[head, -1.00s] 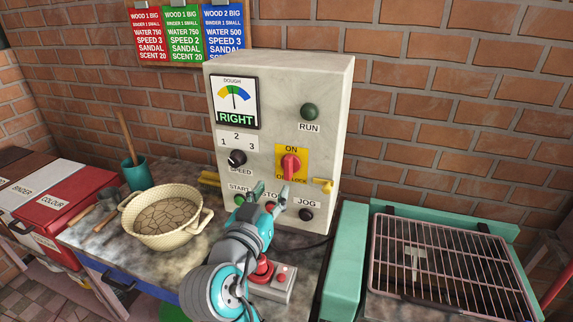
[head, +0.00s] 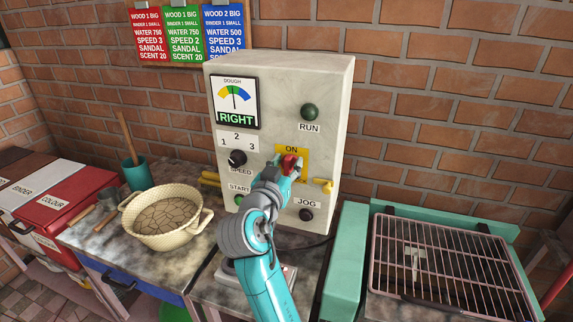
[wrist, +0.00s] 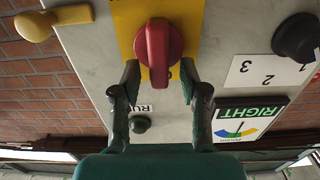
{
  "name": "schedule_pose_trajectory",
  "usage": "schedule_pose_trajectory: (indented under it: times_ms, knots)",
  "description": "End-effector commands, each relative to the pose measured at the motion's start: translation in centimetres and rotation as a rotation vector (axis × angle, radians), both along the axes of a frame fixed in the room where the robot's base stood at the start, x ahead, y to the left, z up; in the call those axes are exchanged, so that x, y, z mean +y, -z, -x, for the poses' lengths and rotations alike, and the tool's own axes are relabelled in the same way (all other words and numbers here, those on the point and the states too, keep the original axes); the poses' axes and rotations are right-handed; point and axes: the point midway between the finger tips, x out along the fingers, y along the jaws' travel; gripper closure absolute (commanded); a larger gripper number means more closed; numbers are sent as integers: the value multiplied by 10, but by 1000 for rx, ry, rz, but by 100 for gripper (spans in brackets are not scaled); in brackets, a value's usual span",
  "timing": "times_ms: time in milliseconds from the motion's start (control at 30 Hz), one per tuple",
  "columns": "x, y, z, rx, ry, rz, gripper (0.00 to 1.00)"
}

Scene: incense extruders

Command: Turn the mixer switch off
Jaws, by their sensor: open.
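The mixer switch is a red rotary knob (head: 290,162) on a yellow plate (head: 304,155) marked ON, on the front of the grey control box (head: 328,110). In the wrist view, the red knob (wrist: 158,52) appears upside down, its grip lying along the picture's vertical. My gripper (wrist: 160,82) is open, with one finger on each side of the knob's grip and a small gap showing. In the head view, my gripper (head: 288,170) is at the knob and covers the lower part of the yellow plate.
The dough gauge (head: 235,102) reads RIGHT. The speed knob (head: 237,158), green start button (head: 239,200), jog button (head: 306,214) and dark green run lamp (head: 309,111) surround the switch. A yellow handle (head: 323,185) juts out at right. A pot of dough (head: 165,215) stands left.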

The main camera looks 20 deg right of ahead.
Motion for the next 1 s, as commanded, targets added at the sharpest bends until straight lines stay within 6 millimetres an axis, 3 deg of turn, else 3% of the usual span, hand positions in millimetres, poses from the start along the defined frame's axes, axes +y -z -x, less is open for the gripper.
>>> schedule_pose_trajectory:
  times_ms: [233, 400, 433, 1000]
  knots:
    - [0, 0, -1, 0, 0, 0, 56]
    - [0, 0, -1, 0, 0, 0, 96]
    - [0, 0, -1, 0, 0, 0, 100]
    - [2, 0, -2, 74, 0, 102, 100]
